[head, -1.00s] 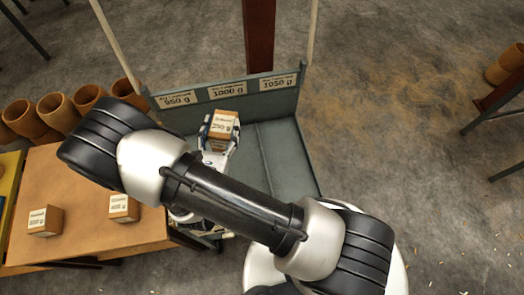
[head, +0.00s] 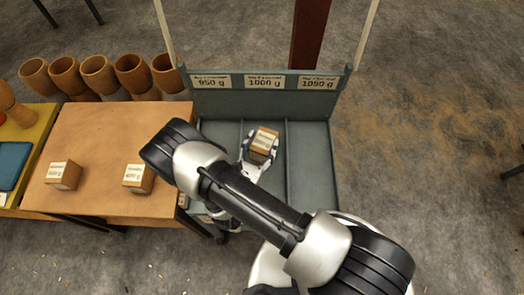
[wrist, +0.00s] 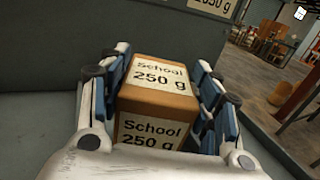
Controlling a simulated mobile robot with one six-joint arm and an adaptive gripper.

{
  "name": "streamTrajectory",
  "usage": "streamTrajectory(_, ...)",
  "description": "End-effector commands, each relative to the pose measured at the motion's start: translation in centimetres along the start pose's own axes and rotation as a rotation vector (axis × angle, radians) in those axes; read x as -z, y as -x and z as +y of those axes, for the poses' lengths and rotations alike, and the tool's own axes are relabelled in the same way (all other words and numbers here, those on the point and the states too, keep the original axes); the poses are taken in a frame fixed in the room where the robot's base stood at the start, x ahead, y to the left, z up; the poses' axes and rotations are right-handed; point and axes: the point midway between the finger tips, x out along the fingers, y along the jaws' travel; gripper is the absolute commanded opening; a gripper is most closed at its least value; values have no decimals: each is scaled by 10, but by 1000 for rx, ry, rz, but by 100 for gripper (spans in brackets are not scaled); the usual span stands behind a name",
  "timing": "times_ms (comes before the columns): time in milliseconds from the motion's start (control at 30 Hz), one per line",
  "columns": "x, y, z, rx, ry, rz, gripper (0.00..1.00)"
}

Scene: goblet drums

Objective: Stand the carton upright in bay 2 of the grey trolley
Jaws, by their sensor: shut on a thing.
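The carton (head: 263,146) is a small brown box with white labels. In the wrist view the carton (wrist: 155,98) reads "School 250 g" on its top and near face. My gripper (head: 257,152) is shut on it, with blue-padded fingers at its left and right sides in the wrist view (wrist: 158,88). The grey trolley (head: 310,150) has a back panel with three labels and a floor split by low ridges. The carton shows over the middle bay, under the 1000 g label (head: 264,82). I cannot tell whether its base touches the floor.
A wooden table (head: 110,130) stands left of the trolley with two labelled cartons, one at left (head: 63,175) and one nearer the trolley (head: 138,178). Several goblet drums (head: 98,73) line its back. The right bay (head: 309,160) looks empty.

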Motion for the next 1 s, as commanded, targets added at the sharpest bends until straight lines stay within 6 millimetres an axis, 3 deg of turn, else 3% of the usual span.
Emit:
streamTrajectory(300,40,0,-1,0,1,-1,26)
streamTrajectory(700,46,0,0,0,0,-1,26)
streamTrajectory(733,47,0,0,0,0,0,58)
streamTrajectory(1000,45,0,0,0,1,0,76)
